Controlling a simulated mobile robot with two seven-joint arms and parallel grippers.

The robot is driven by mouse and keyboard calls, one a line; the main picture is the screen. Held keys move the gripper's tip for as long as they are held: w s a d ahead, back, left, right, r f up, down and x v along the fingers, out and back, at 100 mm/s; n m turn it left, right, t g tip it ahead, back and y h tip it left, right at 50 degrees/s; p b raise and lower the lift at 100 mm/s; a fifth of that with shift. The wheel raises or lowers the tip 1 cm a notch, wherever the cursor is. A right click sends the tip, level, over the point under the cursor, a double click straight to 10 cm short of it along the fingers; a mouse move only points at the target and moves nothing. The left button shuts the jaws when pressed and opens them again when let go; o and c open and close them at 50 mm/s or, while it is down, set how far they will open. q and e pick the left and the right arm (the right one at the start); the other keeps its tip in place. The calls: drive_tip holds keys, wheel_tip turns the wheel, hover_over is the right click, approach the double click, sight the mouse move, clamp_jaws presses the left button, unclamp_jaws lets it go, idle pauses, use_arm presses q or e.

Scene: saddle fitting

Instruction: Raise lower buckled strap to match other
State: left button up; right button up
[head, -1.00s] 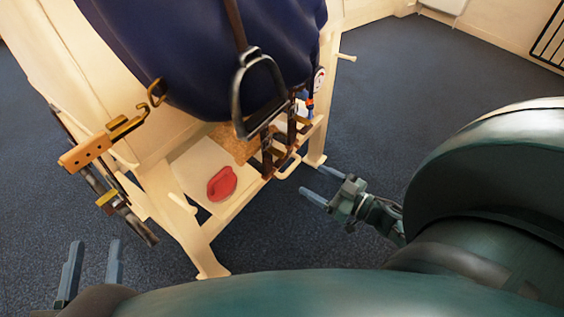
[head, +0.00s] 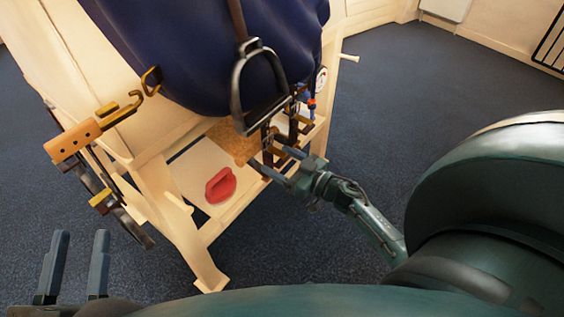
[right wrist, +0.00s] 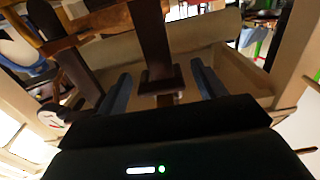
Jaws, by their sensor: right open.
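Two dark brown straps with brass-coloured fittings hang at the right end of the stand below the dark blue saddle flap: a nearer strap (head: 266,139) and a farther strap (head: 293,125). In the head view I cannot tell which buckle sits lower. My right gripper (head: 274,160) is open at the lower end of the nearer strap. In the right wrist view a dark strap (right wrist: 151,42) hangs with its thick lower end between my open fingers (right wrist: 162,88), apart from both. My left gripper (head: 75,235) is open and empty at the lower left, away from the straps.
A metal stirrup (head: 236,95) hangs just left of the straps. A red object (head: 220,186) lies on the stand's low shelf (head: 190,165). A wooden bar with a brass hook (head: 75,141) juts out at left. The blue floor (head: 390,100) at right is clear.

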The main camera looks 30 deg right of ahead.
sight(269, 147)
drive_tip(key=c, duration=1.4)
drive_tip(key=shift+r+p, duration=0.5)
drive_tip(key=shift+p, duration=0.1)
drive_tip(key=shift+r+p, duration=0.9)
drive_tip(key=shift+p, duration=0.2)
drive_tip(key=shift+r+p, duration=0.35)
drive_tip(key=shift+p, duration=0.1)
drive_tip(key=shift+f, duration=0.1)
drive_tip(key=o, duration=1)
use_arm(q)
drive_tip(key=shift+s+a+f+g+y, duration=0.15)
drive_tip(key=shift+a+f+g+y, duration=0.15)
drive_tip(key=shift+f+g+y, duration=0.3)
use_arm(e)
drive_tip(key=o, duration=0.4)
use_arm(q)
drive_tip(key=shift+r, duration=0.15)
